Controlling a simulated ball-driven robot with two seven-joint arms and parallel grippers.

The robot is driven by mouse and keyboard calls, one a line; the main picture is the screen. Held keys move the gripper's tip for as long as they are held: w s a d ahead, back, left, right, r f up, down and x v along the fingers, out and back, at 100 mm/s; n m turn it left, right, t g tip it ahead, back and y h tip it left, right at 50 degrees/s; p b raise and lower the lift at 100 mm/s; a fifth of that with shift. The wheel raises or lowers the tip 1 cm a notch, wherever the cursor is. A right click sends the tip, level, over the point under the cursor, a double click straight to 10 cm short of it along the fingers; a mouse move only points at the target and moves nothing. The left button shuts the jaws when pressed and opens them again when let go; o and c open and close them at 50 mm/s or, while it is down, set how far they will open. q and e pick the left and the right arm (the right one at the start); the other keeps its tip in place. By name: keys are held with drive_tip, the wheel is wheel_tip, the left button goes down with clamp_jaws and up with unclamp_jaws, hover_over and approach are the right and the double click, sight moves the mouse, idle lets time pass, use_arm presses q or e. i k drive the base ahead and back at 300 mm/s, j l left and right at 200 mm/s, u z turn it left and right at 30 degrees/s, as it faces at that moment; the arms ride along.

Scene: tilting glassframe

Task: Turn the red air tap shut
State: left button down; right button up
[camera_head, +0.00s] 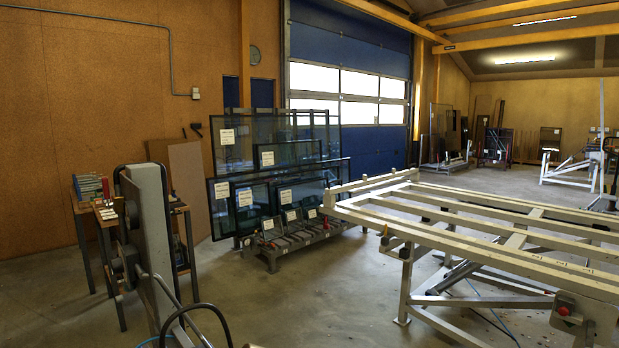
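The pale metal tilting frame (470,212) fills the right side of the view, its slatted top lying nearly flat on legs. A small red part (563,310) sits on the box at the frame's near right corner. Neither of my grippers is in view.
A grey upright post (150,235) with a black hose stands close at the left, before a small bench (103,214). A rack of glass panes (250,245) stands against the back wall. Bare concrete floor (300,300) lies between post and frame.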

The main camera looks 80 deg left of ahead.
sight(106, 187)
drive_tip(key=u, duration=0.95)
drive_tip(key=j+u, duration=0.1)
drive_tip(key=u, duration=0.35)
drive_tip(key=k+u, duration=0.1)
drive_tip(key=u, duration=0.4)
drive_tip(key=j+u, duration=0.1)
drive_tip(key=u, duration=0.8)
drive_tip(key=j+u, duration=0.1)
drive_tip(key=u, duration=0.85)
drive_tip(key=k+l+z, duration=0.1)
drive_tip(key=k+z, duration=0.25)
drive_tip(key=k, duration=0.3)
drive_tip(key=i+j+z, duration=0.3)
drive_tip(key=z, duration=0.15)
drive_tip(key=i+j+z, duration=0.3)
drive_tip(key=j+z, duration=0.15)
